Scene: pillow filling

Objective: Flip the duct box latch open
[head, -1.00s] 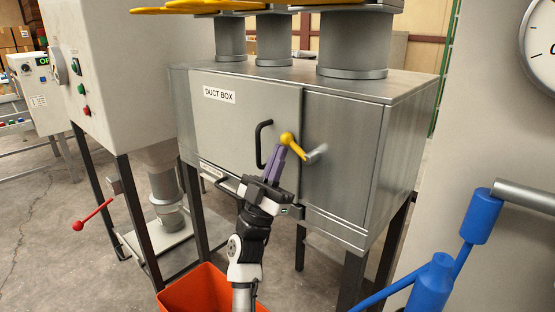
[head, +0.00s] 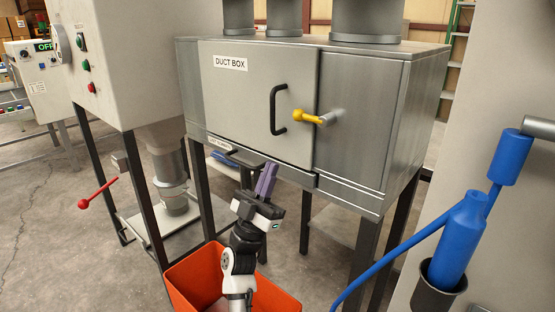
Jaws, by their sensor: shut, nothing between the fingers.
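The duct box (head: 352,130) is a grey metal cabinet on dark legs, with a labelled door (head: 235,95) that looks closed. The yellow latch (head: 308,117) sits at the door's right edge. Its knob points left over the door and its pivot is on the frame to the right. My gripper (head: 267,178), with purple fingers, is shut and empty. It is below and left of the latch, in front of the box's lower edge, and apart from the latch.
A black door handle (head: 275,110) is left of the latch. An orange bin (head: 192,281) stands below my arm. A machine with a red-knobbed lever (head: 97,193) is at left.

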